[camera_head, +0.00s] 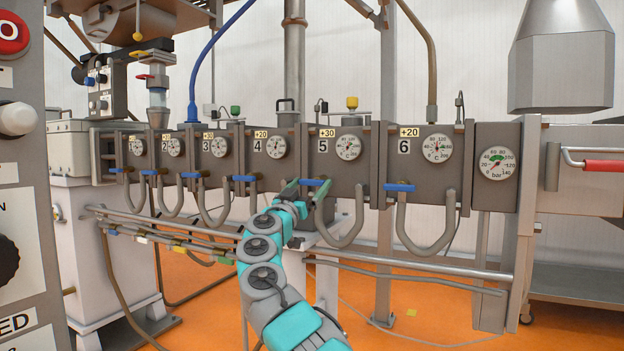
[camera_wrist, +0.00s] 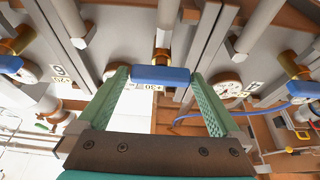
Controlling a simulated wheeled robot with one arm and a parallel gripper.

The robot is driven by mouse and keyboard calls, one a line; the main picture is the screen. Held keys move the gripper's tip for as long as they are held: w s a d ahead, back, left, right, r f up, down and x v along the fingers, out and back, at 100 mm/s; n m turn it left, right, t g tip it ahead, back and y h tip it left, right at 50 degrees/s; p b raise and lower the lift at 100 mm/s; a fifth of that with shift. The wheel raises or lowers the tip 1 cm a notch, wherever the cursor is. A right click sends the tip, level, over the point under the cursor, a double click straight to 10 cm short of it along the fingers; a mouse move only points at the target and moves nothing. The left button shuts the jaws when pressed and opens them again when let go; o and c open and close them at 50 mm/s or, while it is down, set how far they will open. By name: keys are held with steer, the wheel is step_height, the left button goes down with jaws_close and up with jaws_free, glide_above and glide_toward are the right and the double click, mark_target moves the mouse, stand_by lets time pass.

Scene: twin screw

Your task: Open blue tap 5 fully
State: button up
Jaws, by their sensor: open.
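Blue tap 5 (camera_head: 314,182) is a short blue bar handle lying level below the panel marked 5 (camera_head: 323,146). In the wrist view its blue handle (camera_wrist: 160,75) lies crosswise between the tips of my two green fingers. My gripper (camera_head: 306,190) is open around the handle, one finger at each end. The handle's ends are close to the fingertips; I cannot tell whether they touch. The gripper also shows in the wrist view (camera_wrist: 160,88). The fingers partly hide the tap and its pipe in the head view.
Blue tap 6 (camera_head: 399,188) is to the right and blue tap 4 (camera_head: 243,178) to the left, both level. Curved grey pipes (camera_head: 352,236) hang below the panels. A long grey rail (camera_head: 455,272) runs low in front. A red-handled lever (camera_head: 604,166) is at far right.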

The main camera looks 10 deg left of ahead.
steer(key=shift+p+x, duration=0.3)
steer(key=shift+x, duration=0.7)
steer(key=c, duration=1)
